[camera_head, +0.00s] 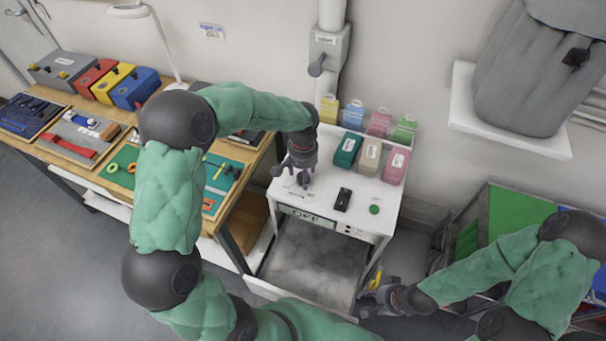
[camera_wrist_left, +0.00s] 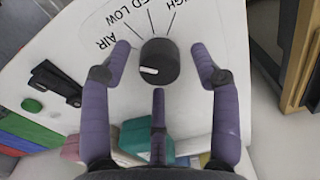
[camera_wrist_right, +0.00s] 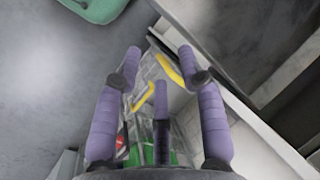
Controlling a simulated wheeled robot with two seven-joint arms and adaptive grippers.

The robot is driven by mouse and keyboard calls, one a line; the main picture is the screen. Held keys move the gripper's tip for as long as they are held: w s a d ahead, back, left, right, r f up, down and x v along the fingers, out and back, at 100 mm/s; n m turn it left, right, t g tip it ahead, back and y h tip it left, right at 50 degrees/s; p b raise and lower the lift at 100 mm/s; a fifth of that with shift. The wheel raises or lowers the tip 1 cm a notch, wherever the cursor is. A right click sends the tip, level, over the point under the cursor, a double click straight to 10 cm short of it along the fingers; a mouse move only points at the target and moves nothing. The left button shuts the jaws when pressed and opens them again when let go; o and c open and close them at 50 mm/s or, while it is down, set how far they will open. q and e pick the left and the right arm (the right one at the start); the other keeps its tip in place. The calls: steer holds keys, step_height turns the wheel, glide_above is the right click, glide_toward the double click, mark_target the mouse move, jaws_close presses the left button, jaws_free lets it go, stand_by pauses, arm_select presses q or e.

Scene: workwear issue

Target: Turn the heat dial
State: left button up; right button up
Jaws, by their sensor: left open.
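The dark round heat dial (camera_wrist_left: 159,62) shows in the left wrist view, on a white top printed with AIR, a partly hidden word ending in ED, LOW and HIGH. Its white pointer mark is on the left side, near AIR. My left gripper (camera_head: 297,180) is over the left part of the white bench top (camera_head: 325,192). In the left wrist view its open fingers (camera_wrist_left: 163,75) stand around the dial, with visible gaps on both sides. In the head view the gripper hides the dial. My right gripper (camera_head: 368,300) is low beside the bench, open and empty in the right wrist view (camera_wrist_right: 165,75).
A black handle-like part (camera_head: 343,199) and a green button (camera_head: 375,209) are on the bench top, right of my left gripper. Teal (camera_head: 347,150), beige (camera_head: 370,156) and pink boxes (camera_head: 395,166) stand behind. A wooden workbench (camera_head: 110,170) is at left.

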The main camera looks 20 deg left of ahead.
arm_select(q)
steer(key=c, duration=1.1)
steer(key=shift+c, duration=0.3)
steer(key=shift+m, duration=0.3)
steer(key=m+p, duration=0.3)
steer(key=m, duration=0.2)
steer(key=shift+m, duration=0.3)
steer(key=m+p, duration=0.3)
steer(key=m, duration=0.2)
steer(key=shift+m, duration=0.4)
